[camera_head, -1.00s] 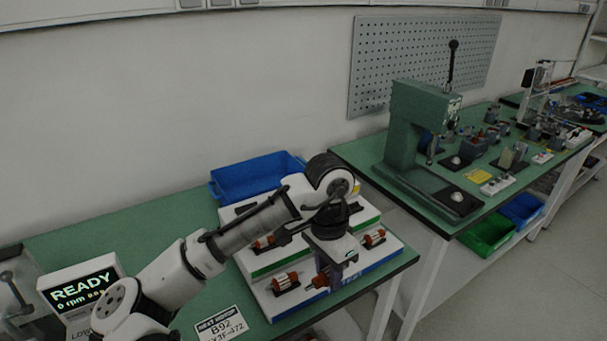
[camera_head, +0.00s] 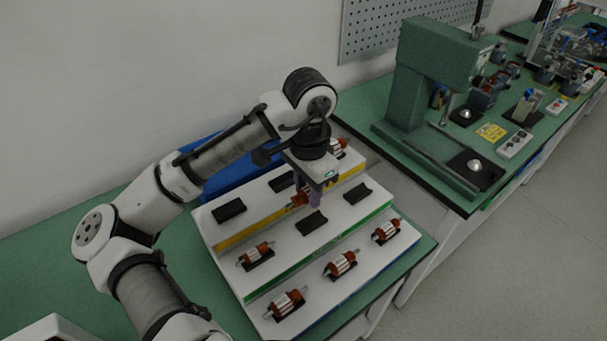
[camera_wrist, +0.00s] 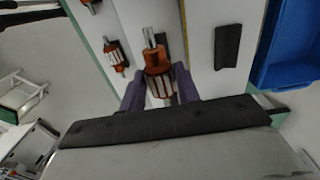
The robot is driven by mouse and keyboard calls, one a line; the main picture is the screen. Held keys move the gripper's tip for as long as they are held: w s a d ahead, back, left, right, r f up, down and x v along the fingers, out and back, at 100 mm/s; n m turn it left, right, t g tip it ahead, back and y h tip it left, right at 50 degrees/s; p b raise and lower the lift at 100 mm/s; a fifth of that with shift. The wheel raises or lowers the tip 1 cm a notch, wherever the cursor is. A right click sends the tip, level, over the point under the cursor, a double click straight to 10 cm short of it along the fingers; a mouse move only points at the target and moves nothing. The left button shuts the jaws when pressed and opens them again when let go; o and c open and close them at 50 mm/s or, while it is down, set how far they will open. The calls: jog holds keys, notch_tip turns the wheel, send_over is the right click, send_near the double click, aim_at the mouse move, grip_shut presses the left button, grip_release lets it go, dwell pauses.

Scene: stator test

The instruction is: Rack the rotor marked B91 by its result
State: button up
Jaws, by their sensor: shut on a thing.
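My gripper (camera_head: 316,196) is shut on a rotor (camera_head: 299,200), red-orange with a silvery core, over the stepped white rack (camera_head: 335,232). In the wrist view, the held rotor (camera_wrist: 158,75) sits between the purple fingers (camera_wrist: 160,92), its shaft pointing up the picture. No B91 mark is legible. The blue-edged front step holds rotors at left (camera_head: 287,303), middle (camera_head: 341,264) and right (camera_head: 386,230). The green-edged middle step has a rotor (camera_head: 256,254) at left and empty cradles (camera_head: 312,222) and (camera_head: 358,192). The yellow-edged back step has an empty left cradle (camera_head: 229,210).
Another rotor (camera_head: 338,148) shows behind my gripper at the back right. A blue bin (camera_head: 218,180) stands behind the rack; it also shows in the wrist view (camera_wrist: 290,45). A green press (camera_head: 420,75) stands on the bench to the right. Green tabletop (camera_head: 60,255) is clear at left.

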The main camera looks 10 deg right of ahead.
jog(key=shift+s+f+b, duration=0.15)
jog(key=shift+f+b, duration=0.25)
jog(key=shift+b, duration=0.05)
notch_tip(320, 180, down, 5)
jog(key=b, duration=0.4)
jog(key=shift+f+b, duration=0.1)
jog(key=shift+b, duration=0.2)
jog(key=shift+r+p, duration=0.2)
jog(key=shift+p, duration=0.1)
jog(key=shift+f, duration=0.2)
jog(key=shift+f+b, duration=0.55)
jog(key=shift+f, duration=0.35)
jog(key=shift+f, duration=0.2)
dwell(0.3)
jog(key=o, duration=1.2)
